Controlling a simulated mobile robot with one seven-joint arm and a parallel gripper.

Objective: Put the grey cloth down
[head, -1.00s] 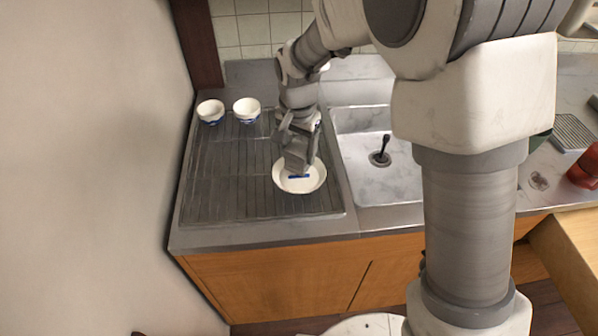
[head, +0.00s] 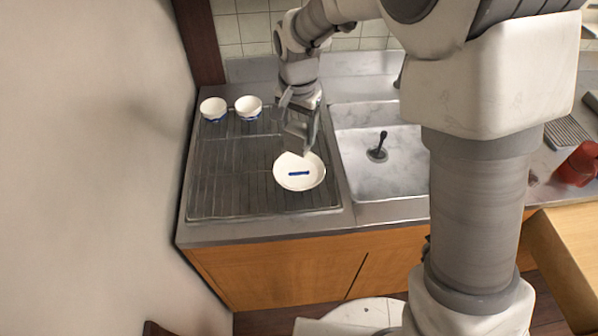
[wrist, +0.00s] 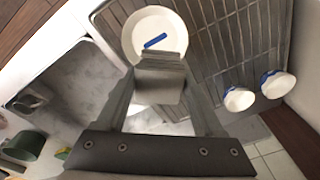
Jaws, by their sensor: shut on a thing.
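My gripper (wrist: 160,80) is shut on the grey cloth (wrist: 160,88), a small folded piece held between the fingertips in the wrist view. In the head view my gripper (head: 300,140) hangs above the draining board, at the back edge of a white plate. There the grey cloth is hard to tell from the grey fingers. The white plate (head: 299,181) has a short blue mark and lies on the board; it also shows just beyond the cloth in the wrist view (wrist: 140,28). I cannot tell how high the cloth hangs above the board.
The ribbed draining board (head: 235,185) has free room to the left of the plate. Two white and blue bowls (head: 213,109) (head: 248,106) stand at its back left. The sink (head: 365,175) with a dark drain piece is at the right. A red pot (head: 577,165) stands far right.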

